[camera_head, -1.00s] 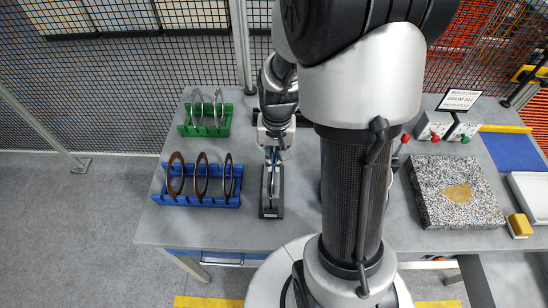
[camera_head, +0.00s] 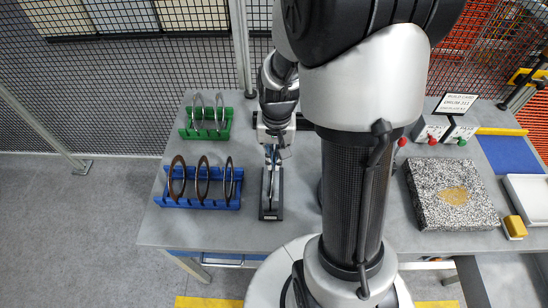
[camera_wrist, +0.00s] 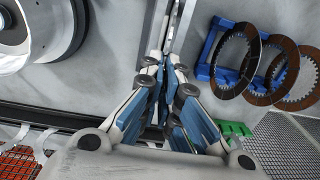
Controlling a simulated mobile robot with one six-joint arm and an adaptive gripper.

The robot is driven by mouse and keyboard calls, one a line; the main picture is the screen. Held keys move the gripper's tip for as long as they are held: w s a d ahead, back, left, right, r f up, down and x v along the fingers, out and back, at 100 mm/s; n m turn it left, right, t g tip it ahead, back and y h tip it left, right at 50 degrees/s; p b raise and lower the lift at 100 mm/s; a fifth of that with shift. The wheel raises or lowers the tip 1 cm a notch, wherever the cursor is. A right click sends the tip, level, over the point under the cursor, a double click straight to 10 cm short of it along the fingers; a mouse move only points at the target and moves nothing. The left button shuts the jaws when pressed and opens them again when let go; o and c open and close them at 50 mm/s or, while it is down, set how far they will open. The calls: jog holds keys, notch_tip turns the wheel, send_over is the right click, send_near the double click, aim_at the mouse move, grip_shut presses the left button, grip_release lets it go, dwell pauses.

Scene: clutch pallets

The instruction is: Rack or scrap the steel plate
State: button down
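A thin steel plate (camera_head: 270,187) stands edge-on in a narrow dark stand (camera_head: 271,213) in the middle of the bench. My gripper (camera_head: 271,154) points down at the plate's upper part. In the wrist view my gripper's fingers (camera_wrist: 165,66) run close together, with the plate's thin edge between their tips. They look shut on it; the contact itself is partly hidden by the finger pads. The plate appears to be still in the stand. A green rack (camera_head: 189,133) at the back left holds bright steel rings. A blue rack (camera_head: 196,203) in front of it holds brown-faced rings.
My arm hides the bench's centre right. Beyond it are a speckled stone block (camera_head: 430,215), a build card (camera_head: 456,104), red and green buttons, a blue mat (camera_head: 512,153), a white tray (camera_head: 530,195) and a yellow block (camera_head: 515,227). A mesh fence stands behind the bench.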

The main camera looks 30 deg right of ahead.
jog(key=shift+w+r+p, duration=0.25)
jog(key=shift+r+p, duration=0.15)
jog(key=shift+r, duration=0.25)
jog(key=shift+s+r+p, duration=0.15)
jog(key=shift+r+p, duration=3.4)
jog(key=shift+r, duration=0.85)
jog(key=shift+f, duration=0.1)
